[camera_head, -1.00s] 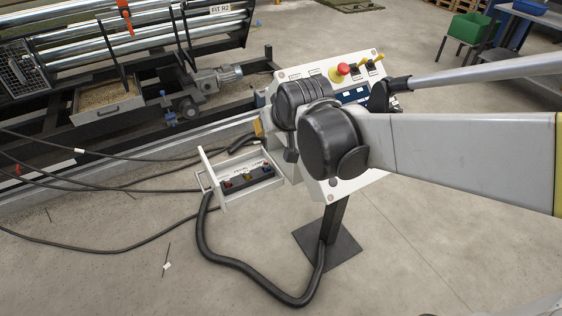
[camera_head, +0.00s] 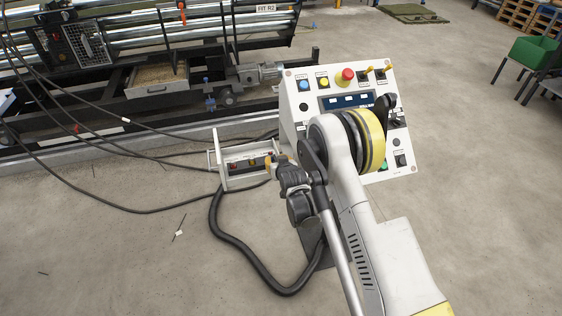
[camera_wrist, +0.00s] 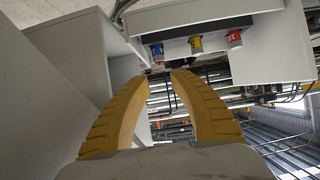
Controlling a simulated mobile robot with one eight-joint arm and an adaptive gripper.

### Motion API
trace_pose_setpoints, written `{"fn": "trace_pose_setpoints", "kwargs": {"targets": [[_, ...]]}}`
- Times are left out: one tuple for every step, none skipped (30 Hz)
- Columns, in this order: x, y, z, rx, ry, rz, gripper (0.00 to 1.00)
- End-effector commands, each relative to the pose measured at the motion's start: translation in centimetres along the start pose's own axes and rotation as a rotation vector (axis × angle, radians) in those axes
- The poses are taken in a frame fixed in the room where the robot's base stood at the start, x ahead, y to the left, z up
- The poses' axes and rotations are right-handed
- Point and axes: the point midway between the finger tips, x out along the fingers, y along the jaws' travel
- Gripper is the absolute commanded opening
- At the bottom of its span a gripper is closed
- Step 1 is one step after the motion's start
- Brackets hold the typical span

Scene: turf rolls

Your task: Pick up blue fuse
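The blue fuse (camera_wrist: 157,51) sits in the dark strip of the open drawer, at the left end of a row with a yellow fuse (camera_wrist: 196,44) and a red fuse (camera_wrist: 233,38) in the wrist view. My gripper (camera_wrist: 157,76) is open and empty, its two yellow fingers pointing toward the blue fuse with a small gap left. In the head view my gripper (camera_head: 271,165) is at the right end of the drawer (camera_head: 223,179). There the red fuse (camera_head: 234,167) and yellow fuse (camera_head: 252,162) show, and my gripper hides the blue fuse.
The drawer's pale walls stand close around the fuses. The control panel (camera_head: 302,92), with buttons and a red emergency knob (camera_head: 346,76), rises right behind my arm. A thick black hose (camera_head: 232,242) loops on the floor below. A roller machine (camera_head: 130,45) stands at the back left.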

Motion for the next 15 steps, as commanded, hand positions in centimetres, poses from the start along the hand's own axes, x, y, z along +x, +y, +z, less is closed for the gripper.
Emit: {"fn": "trace_pose_setpoints", "kwargs": {"targets": [[0.3, -0.2, 0.3, -0.001, 0.003, -0.002, 0.27], [0.6, -0.2, 0.5, -0.001, 0.004, -0.002, 0.27], [1.0, -0.2, 0.6, -0.001, 0.005, -0.003, 0.27], [1.5, -0.2, 0.7, -0.001, 0.005, -0.003, 0.27], [2.0, -0.2, 0.7, -0.001, 0.005, -0.003, 0.27], [2.8, -0.2, 0.8, -0.001, 0.005, -0.002, 0.27], [3.3, -0.2, 0.8, -0.001, 0.004, -0.002, 0.27], [3.8, -0.2, 0.8, -0.001, 0.004, -0.002, 0.27], [4.4, -0.2, 0.8, -0.001, 0.004, -0.002, 0.27], [4.8, -0.2, 0.8, -0.001, 0.004, -0.002, 0.27], [5.2, -0.2, 0.7, -0.001, 0.004, -0.002, 0.27], [5.6, -0.2, 0.7, -0.001, 0.004, -0.002, 0.27], [5.8, -0.2, 0.7, -0.001, 0.004, -0.002, 0.27], [5.9, -0.2, 0.6, -0.001, 0.004, -0.002, 0.27], [6.2, -0.1, 0.6, -0.001, 0.004, -0.002, 0.27]]}}
